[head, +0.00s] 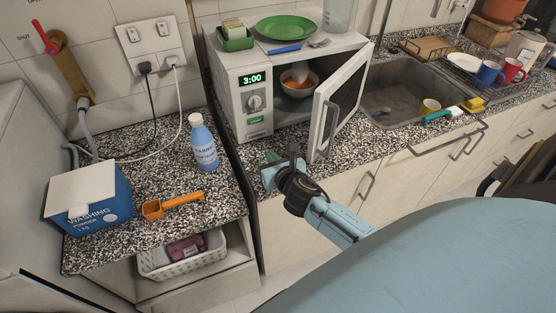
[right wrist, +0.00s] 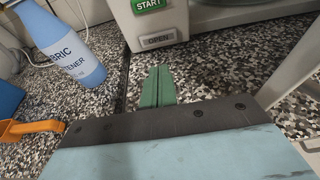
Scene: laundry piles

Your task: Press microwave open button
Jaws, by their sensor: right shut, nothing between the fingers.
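The white microwave (head: 228,95) stands on the speckled counter with its door (head: 337,103) swung open. A bowl (head: 299,84) with orange-red contents sits inside. Its display reads 3:00. In the right wrist view the grey OPEN button (right wrist: 158,40) is on the lower front panel, below the green START button (right wrist: 150,5). My right gripper (head: 275,163) is in front of and below the panel; its green fingers also show in the right wrist view (right wrist: 157,86), shut and empty, pointing toward the OPEN button with a visible gap. My left gripper is not in view.
A fabric softener bottle (head: 203,142), an orange scoop (head: 172,205) and a washing powder box (head: 88,196) are on the left counter. The open door juts out right of my gripper. A sink (head: 398,92) lies further right. A green plate (head: 286,27) sits on the microwave.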

